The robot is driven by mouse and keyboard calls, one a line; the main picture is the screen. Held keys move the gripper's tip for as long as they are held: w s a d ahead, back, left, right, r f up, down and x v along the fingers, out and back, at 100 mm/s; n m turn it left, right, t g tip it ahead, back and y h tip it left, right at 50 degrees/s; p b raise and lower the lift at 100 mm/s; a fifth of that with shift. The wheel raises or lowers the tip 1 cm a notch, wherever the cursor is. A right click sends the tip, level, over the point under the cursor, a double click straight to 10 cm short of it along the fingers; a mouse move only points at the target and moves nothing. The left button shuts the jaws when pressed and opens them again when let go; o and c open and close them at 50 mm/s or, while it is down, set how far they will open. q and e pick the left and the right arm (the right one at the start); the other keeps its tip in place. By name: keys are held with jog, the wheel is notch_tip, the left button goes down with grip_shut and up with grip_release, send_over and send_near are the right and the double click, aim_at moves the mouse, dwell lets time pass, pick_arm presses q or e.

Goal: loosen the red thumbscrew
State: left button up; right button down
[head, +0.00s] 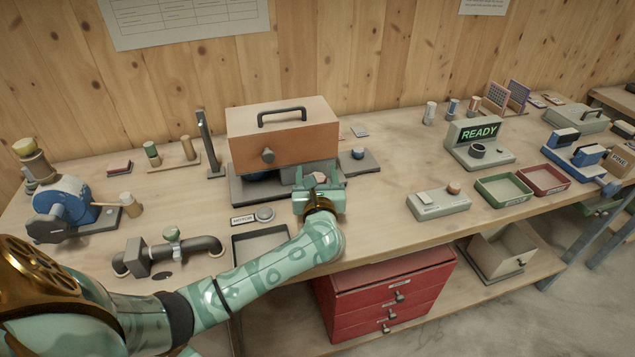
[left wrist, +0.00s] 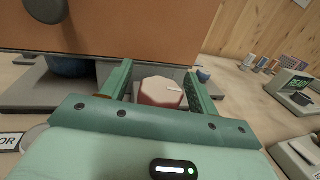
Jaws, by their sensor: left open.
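The red thumbscrew (left wrist: 160,91) shows in the left wrist view as a squat red knob with a pale faceted top. It sits below and in front of the orange-brown mixer housing (head: 280,135). My left gripper (head: 320,180) is open, with its fingers (left wrist: 160,84) on either side of the thumbscrew; I cannot tell whether they touch it. In the head view the thumbscrew is mostly hidden by the gripper, with only a little reddish colour showing between the fingers. My right gripper is not in view.
The housing has a black top handle (head: 282,112) and a front knob (head: 268,155). A grey upright post (head: 207,142) stands left of it. A grey box with an orange button (head: 438,203) and a READY display (head: 478,135) stand to the right.

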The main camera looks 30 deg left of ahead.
pick_arm(q)
jog(key=p+v, duration=0.1)
jog(key=v, duration=1.5)
jog(key=shift+s, duration=0.1)
